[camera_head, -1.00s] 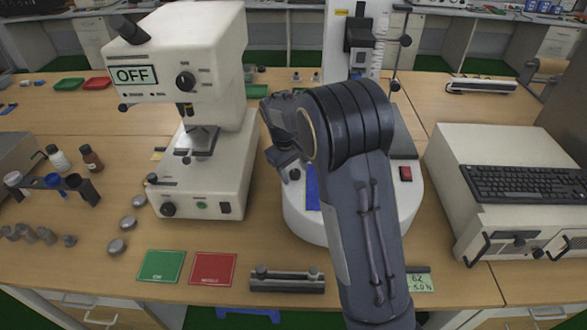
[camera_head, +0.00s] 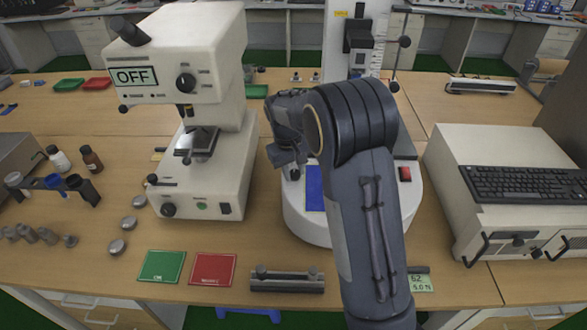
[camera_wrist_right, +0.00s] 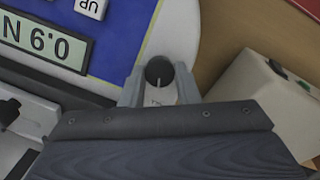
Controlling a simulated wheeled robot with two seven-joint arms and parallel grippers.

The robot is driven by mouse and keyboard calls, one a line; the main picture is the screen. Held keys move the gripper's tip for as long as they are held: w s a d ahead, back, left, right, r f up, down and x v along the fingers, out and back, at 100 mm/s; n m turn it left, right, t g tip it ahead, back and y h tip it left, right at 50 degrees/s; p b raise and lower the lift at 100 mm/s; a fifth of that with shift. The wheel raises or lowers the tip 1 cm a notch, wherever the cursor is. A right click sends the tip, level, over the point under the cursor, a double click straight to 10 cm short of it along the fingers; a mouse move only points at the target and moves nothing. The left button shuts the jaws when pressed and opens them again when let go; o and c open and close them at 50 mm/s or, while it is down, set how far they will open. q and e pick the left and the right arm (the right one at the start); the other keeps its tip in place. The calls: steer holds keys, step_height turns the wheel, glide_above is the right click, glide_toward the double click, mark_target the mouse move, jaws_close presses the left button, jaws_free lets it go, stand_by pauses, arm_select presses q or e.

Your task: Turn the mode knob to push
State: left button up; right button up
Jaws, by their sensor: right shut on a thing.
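The mode knob (camera_wrist_right: 158,70) is a small dark round knob with a pale pointer line, on the white base of the force tester (camera_head: 300,222). My right gripper (camera_wrist_right: 160,92) is shut on the knob, one finger on each side of it, in the right wrist view. In the head view my right gripper (camera_head: 287,160) is at the left front of the base, beside the blue panel (camera_head: 315,190). Labels around the knob are not readable. My left gripper is not in view.
A microscope-like tester (camera_head: 200,190) with an OFF screen (camera_head: 135,77) stands to the left. A red switch (camera_head: 405,174) is on the base's right. A keyboard (camera_head: 525,184) lies on a white case at the right. Green (camera_head: 162,266) and red (camera_head: 213,268) mats lie at the front.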

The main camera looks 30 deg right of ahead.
mark_target(298, 175)
steer(key=m+y, duration=0.1)
steer(key=m, duration=0.3)
steer(key=shift+d+r+m, duration=0.1)
steer(key=shift+d+m, duration=0.05)
steer(key=shift+m, duration=0.15)
steer(key=m+t, duration=0.1)
steer(key=m, duration=0.3)
steer(key=shift+d+y+p, duration=0.1)
steer(key=shift+y+p, duration=0.2)
steer(key=shift+y, duration=0.1)
steer(key=shift+m, duration=0.4)
steer(key=o, duration=1)
steer(key=shift+c, duration=0.2)
steer(key=r, duration=0.5)
steer(key=s+r, duration=0.1)
steer(key=r, duration=0.1)
steer(key=shift+r, duration=0.35)
steer(key=shift+d, duration=0.1)
